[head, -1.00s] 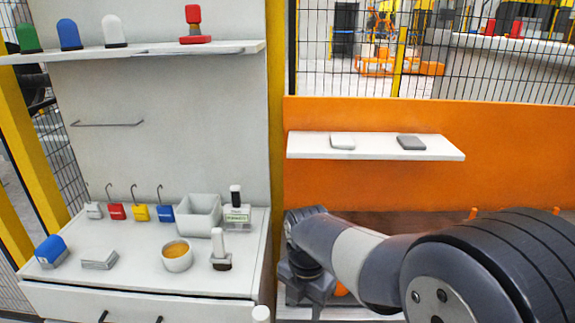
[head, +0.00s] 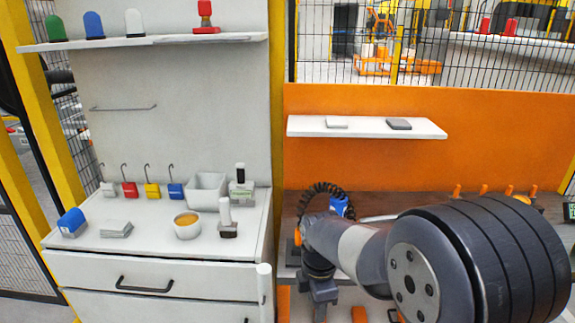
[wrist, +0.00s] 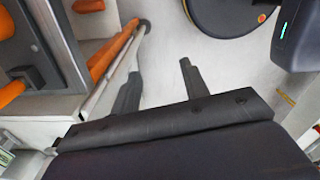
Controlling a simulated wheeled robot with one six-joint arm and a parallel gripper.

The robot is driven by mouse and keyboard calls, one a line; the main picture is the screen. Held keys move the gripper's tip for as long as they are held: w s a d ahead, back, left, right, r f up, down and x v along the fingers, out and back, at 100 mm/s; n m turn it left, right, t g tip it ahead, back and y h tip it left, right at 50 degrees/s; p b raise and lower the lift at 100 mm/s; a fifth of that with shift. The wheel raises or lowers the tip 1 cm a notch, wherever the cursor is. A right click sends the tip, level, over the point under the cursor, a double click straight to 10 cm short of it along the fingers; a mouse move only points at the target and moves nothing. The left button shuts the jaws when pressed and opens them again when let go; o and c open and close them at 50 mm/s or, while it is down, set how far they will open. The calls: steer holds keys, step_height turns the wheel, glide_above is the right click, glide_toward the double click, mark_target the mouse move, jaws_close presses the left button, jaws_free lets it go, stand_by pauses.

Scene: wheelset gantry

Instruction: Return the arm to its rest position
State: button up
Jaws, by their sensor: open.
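My gripper (wrist: 157,80) shows in the wrist view with its two dark fingers apart and nothing between them. Pale floor lies beyond the fingertips. In the head view my arm reaches in from the lower right, bent, and its wrist end with the gripper (head: 320,292) hangs downward in front of the orange panel, right of the white cabinet. The fingertips are hard to make out there.
A white shelf (head: 366,128) is on the orange panel (head: 370,170). Orange bars (wrist: 112,52) stand left of my fingers.

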steer(key=shift+w+d+f+m+b, duration=0.25)
steer(key=shift+d+f+m, duration=0.15)
steer(key=shift+f+m, duration=0.4)
steer(key=shift+w+d+f+m+b, duration=0.15)
steer(key=shift+d+f+m, duration=0.3)
steer(key=shift+m, duration=0.65)
steer(key=shift+a, duration=0.1)
steer(key=shift+s, duration=0.1)
